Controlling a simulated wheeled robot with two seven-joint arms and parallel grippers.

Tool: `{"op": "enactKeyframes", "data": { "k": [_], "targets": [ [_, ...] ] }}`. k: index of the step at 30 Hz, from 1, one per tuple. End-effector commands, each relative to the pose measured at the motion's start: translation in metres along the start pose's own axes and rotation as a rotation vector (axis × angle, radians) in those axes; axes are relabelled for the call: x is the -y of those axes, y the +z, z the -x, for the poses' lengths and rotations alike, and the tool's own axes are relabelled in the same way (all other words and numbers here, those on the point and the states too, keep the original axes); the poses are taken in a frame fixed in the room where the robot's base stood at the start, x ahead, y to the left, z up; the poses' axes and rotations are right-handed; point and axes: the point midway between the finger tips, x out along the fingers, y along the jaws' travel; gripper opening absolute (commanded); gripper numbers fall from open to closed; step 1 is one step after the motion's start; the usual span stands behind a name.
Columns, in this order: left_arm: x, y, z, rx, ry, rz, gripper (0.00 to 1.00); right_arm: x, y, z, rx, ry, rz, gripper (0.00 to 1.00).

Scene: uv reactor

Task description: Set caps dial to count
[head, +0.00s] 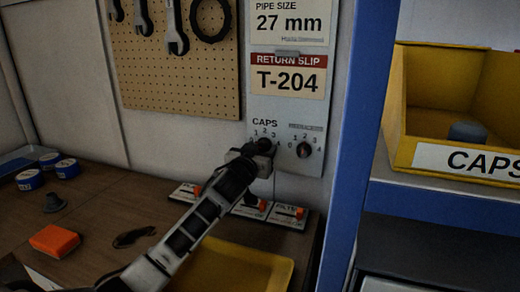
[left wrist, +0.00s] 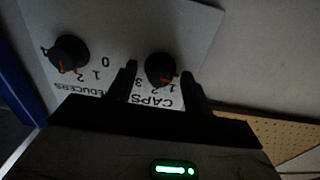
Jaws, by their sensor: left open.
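The black CAPS dial (left wrist: 160,68) sits on a pale panel and shows between the two fingers of my left gripper (left wrist: 160,88) in the left wrist view. The gripper is open around the dial; I cannot tell whether a finger touches it. An orange pointer mark on the dial faces the small printed numbers, roughly near 1 and 2. In the head view my left gripper (head: 262,148) is at the panel and covers part of the dial. A yellow bin (head: 452,150) labelled CAPS stands at right; one grey cap (head: 467,132) shows in it, and its floor is partly hidden.
A second dial (head: 304,150), marked REDUCERS in the left wrist view (left wrist: 69,52), is close beside. A T-204 return slip (head: 289,78) hangs above. A blue post (head: 362,130) stands right of the panel. A yellow tray (head: 240,265) and an orange block (head: 55,241) are on the bench.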

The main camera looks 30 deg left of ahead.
Motion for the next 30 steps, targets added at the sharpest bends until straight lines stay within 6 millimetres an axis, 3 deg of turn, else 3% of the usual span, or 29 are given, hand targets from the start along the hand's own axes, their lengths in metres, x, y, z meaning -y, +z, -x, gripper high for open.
{"op": "enactKeyframes", "data": {
  "k": [6, 11, 12, 22, 30],
  "targets": [
    [-0.0002, 0.0001, -0.0003, 0.0, 0.0, 0.0, 0.51, 0.0, 0.0007, -0.0001, 0.002, 0.0, -0.001, 0.51],
    [-0.0001, 0.0001, -0.0002, 0.0, 0.0, 0.0, 0.09, 0.0002, 0.0012, -0.0001, 0.004, 0.0, -0.001, 0.51],
    [0.0, 0.0001, -0.0002, 0.0, 0.0, 0.0, 0.06, 0.0003, 0.0013, -0.0001, 0.004, 0.0, -0.001, 0.51],
    [0.0, 0.0002, 0.0, 0.001, 0.0, -0.041, 0.06, 0.001, 0.0021, 0.0001, 0.007, -0.002, -0.001, 0.51],
    [0.0003, 0.0002, 0.0, 0.001, 0.0, -0.205, 0.06, 0.0017, 0.0025, 0.0003, 0.008, -0.003, -0.002, 0.51]
  ]
}}
